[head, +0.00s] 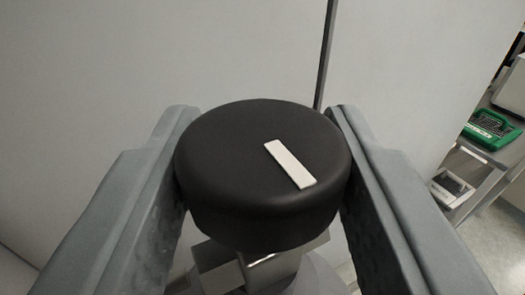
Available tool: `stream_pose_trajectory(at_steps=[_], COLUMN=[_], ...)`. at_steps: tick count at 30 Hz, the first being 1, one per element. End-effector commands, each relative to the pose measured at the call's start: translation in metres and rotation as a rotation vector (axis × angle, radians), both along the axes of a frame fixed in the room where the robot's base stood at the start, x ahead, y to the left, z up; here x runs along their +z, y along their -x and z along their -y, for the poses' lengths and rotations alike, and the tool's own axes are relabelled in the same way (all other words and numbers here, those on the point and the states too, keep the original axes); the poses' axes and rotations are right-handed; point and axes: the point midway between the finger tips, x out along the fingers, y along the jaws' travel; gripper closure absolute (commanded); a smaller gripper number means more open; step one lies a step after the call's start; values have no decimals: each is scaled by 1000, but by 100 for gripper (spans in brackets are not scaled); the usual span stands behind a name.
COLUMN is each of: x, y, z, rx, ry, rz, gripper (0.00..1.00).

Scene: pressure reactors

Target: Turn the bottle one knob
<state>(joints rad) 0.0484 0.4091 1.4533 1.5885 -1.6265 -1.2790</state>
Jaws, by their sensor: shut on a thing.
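A round black knob (235,190) with a white marker bar (290,164) on its top fills the middle of the head view. The bar is tilted, running from upper left to lower right. My gripper (262,165) has one grey finger on each side of the knob and is shut on it. A metal fitting (270,270) shows below the knob, partly hidden by it. No label shows which bottle the knob belongs to.
A pale wall or panel (100,60) stands behind the knob, with a thin dark vertical strip (326,50). At the right are a green object (490,130) on a shelf or bench (495,165) and some open floor (495,235).

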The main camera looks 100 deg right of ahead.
Motion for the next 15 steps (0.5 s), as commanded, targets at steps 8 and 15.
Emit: stream_pose_trajectory(at_steps=[8, 15], x=[2, 3], y=[0, 0], z=[0, 0], rx=[-29, -29], ry=[2, 2], rz=[3, 3], gripper=[83, 83])
